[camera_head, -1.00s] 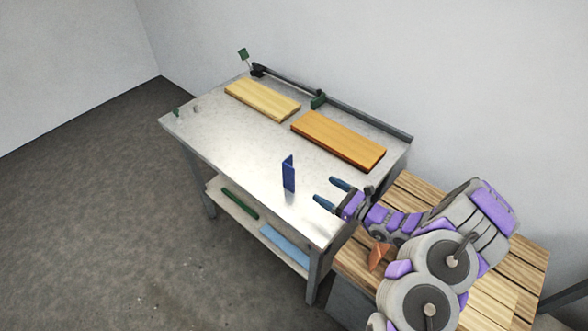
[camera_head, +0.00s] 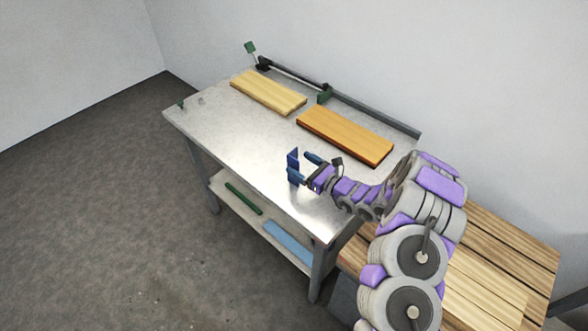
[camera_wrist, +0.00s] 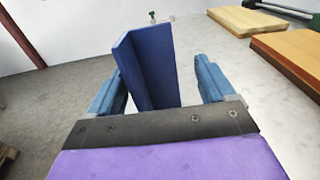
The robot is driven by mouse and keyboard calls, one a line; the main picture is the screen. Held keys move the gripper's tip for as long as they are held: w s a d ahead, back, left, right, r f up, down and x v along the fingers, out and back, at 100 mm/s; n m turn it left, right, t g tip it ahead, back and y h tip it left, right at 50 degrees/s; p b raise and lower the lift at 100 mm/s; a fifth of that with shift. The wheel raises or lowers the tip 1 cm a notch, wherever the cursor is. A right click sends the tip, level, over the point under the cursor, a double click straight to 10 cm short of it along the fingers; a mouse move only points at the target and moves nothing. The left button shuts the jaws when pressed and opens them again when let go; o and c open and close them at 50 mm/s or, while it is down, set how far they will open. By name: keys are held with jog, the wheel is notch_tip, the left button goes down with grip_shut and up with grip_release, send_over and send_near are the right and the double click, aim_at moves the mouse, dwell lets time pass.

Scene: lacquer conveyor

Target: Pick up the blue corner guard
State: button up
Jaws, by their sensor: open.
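The blue corner guard (camera_head: 293,160) stands upright on the metal table (camera_head: 225,131), near its front edge. My gripper (camera_head: 305,167) is open at the guard, its fingers reaching to either side of it. In the wrist view the guard (camera_wrist: 154,68) rises between the two blue fingers of my gripper (camera_wrist: 160,85). The left finger is close to the guard's left edge, and a gap shows between the guard and the right finger. The guard's lower end is hidden behind the gripper's dark plate in the wrist view.
A pale board (camera_head: 268,92) and an orange-brown board (camera_head: 345,134) lie on the table toward the back. A rail with green stops (camera_head: 325,95) runs along the back edge. The lower shelf holds a green bar (camera_head: 243,198) and a light-blue piece (camera_head: 289,243). The table's left part is mostly clear.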

aim_at(291, 160)
jog(key=x, duration=0.2)
jog(key=b+x, duration=0.1)
jog(key=x, duration=0.1)
jog(key=shift+a+f, duration=0.1)
jog(key=shift+a, duration=0.45)
jog(key=shift+d, duration=0.1)
jog(key=shift+d, duration=0.1)
jog(key=c, duration=1.1)
